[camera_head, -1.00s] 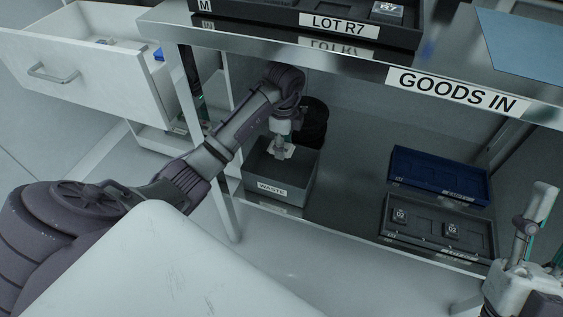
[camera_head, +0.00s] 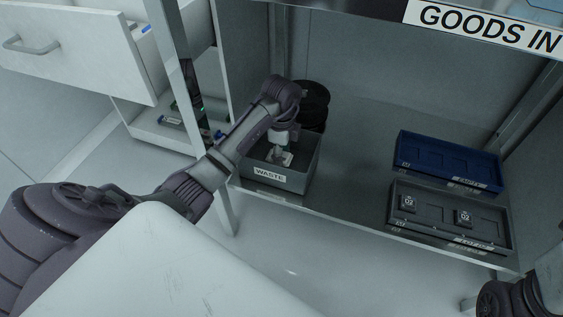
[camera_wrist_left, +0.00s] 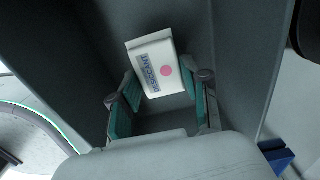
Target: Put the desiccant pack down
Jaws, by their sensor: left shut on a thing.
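The desiccant pack (camera_wrist_left: 152,62) is white with a pink dot and a printed label in the left wrist view. My left gripper (camera_wrist_left: 160,82) is shut on it, with a teal-padded finger on each side. In the head view, my left gripper (camera_head: 280,155) reaches down into the grey waste bin (camera_head: 268,178), and the pack (camera_head: 287,159) shows pale at its fingertips. The bin's inner walls surround the pack in the left wrist view. I cannot tell whether the pack touches the bin floor. My right gripper is not in view.
The bin stands on the lower shelf (camera_head: 350,190) under the GOODS IN sign (camera_head: 485,27). Black round containers (camera_head: 312,100) stand behind it. A blue tray (camera_head: 450,160) and a dark tray (camera_head: 447,215) with two 02 pieces lie right. An open drawer (camera_head: 80,60) is at left.

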